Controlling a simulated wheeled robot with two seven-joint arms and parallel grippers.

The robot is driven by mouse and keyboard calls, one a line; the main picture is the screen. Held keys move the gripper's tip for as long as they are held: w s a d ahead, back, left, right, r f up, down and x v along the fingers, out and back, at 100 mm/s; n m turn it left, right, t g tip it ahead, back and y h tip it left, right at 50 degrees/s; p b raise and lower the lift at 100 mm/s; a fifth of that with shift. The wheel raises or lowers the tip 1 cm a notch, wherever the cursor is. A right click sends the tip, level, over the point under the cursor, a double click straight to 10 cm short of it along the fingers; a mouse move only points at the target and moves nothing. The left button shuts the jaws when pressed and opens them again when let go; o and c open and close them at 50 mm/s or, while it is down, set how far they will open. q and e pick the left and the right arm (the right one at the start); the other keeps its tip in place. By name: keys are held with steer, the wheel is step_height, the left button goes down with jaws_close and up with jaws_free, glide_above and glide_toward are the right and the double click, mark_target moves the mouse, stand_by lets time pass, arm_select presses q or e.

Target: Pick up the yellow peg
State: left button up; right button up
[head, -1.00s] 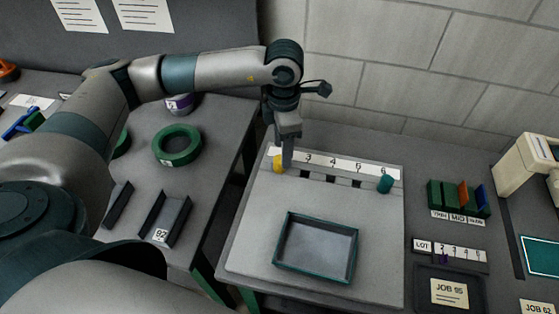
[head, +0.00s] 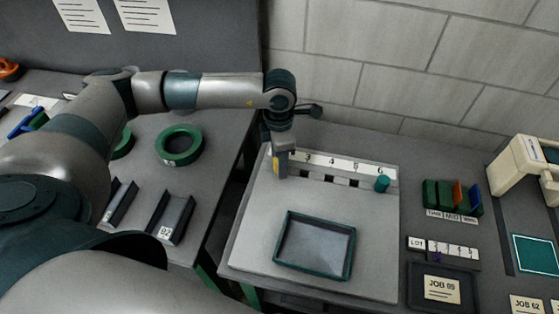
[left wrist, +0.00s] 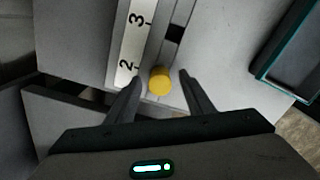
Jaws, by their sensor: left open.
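The yellow peg (left wrist: 160,80) stands by the number 2 on the white numbered strip (left wrist: 133,45) in the left wrist view. It lies between the two open fingers of my left gripper (left wrist: 160,92), with a gap on each side. In the head view my left gripper (head: 281,168) points down at the left end of the strip (head: 345,164) and hides most of the peg; a sliver of yellow (head: 275,171) shows beside the fingers. My right gripper is not in view.
A teal peg (head: 382,184) stands near number 6, with dark empty slots between. A shallow green-rimmed tray (head: 315,268) sits in front on the grey board (head: 255,240). A green ring (head: 180,145) and angled channels lie left. Colored blocks (head: 453,197) and job cards stand right.

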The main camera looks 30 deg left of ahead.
arm_select(q)
steer(key=shift+f, duration=0.2)
stand_by(0.3)
steer(key=c, duration=1.1)
steer(key=shift+c, duration=0.2)
steer(key=shift+r, duration=0.15)
